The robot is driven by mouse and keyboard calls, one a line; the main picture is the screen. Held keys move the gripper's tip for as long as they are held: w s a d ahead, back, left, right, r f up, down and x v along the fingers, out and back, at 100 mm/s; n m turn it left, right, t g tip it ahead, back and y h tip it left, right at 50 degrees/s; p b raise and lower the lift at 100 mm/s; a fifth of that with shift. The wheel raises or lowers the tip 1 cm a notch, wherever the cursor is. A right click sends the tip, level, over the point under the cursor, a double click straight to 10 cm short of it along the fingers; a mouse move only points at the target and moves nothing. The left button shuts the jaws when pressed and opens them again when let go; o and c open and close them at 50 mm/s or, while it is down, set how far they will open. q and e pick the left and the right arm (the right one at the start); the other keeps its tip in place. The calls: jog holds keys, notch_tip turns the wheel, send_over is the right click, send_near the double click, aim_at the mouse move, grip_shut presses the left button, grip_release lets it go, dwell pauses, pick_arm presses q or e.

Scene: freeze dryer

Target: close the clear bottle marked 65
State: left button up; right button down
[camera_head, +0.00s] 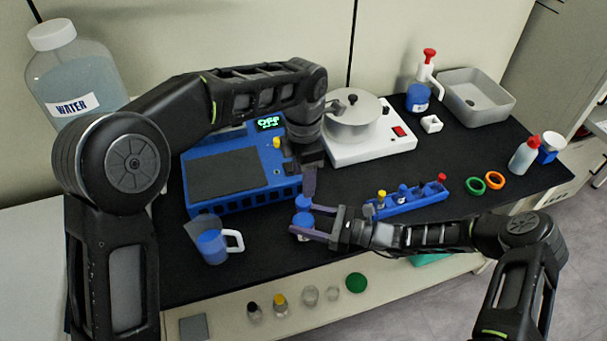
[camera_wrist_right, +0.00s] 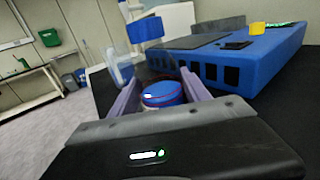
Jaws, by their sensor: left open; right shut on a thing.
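A small bottle with a blue top (camera_head: 303,219) stands upright near the front of the black bench top, its pale lower part partly hidden. My right gripper (camera_head: 308,222) is shut around it, coming from the right. In the right wrist view a blue round top (camera_wrist_right: 163,93) shows between the two purple fingers. I cannot read a 65 on it. Another blue piece (camera_head: 302,202) shows just behind it, under my left gripper; whether it is a loose cap is unclear. My left gripper (camera_head: 310,188) is open, pointing down just above and behind the bottle.
A blue device (camera_head: 235,175) with an "OFF" display stands behind left. A mug (camera_head: 212,248) with a white handle is to the left. A blue rack (camera_head: 408,200) with small vials lies to the right, past my right wrist. Green (camera_head: 475,185) and orange (camera_head: 495,181) rings lie farther right.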

aim_at(303, 201)
pick_arm(q)
jog(key=shift+f, duration=4)
jog(key=shift+c, duration=0.3)
grip_shut()
